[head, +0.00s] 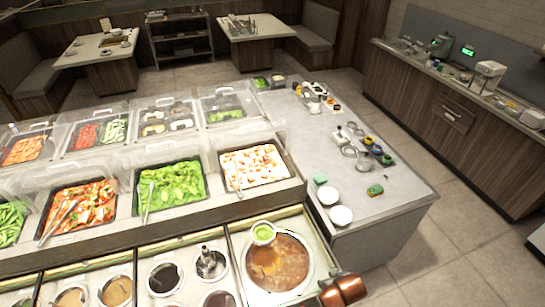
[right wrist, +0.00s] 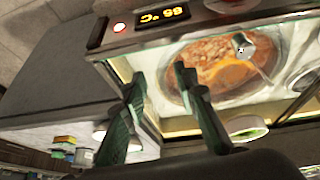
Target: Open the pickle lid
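No lid is labelled as pickle, so I cannot tell which one is meant. A round metal piece with an upright knob (head: 210,262) sits among the sauce wells in the front counter. Clear covers (head: 222,102) with handles stand over the food pans behind. In the right wrist view my right gripper (right wrist: 158,73) is open and empty, with its two dark green fingers apart near the edge of the soup well. In the head view only a copper-coloured part of my right arm shows at the bottom. My left gripper is not in view.
A wide soup well (head: 278,262) sits right of the sauce wells, with a small green-filled bowl (head: 263,233) at its back rim. A lit temperature display (right wrist: 161,18) is on its edge. A grey counter (head: 300,150) at right holds plates (head: 341,215) and jars.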

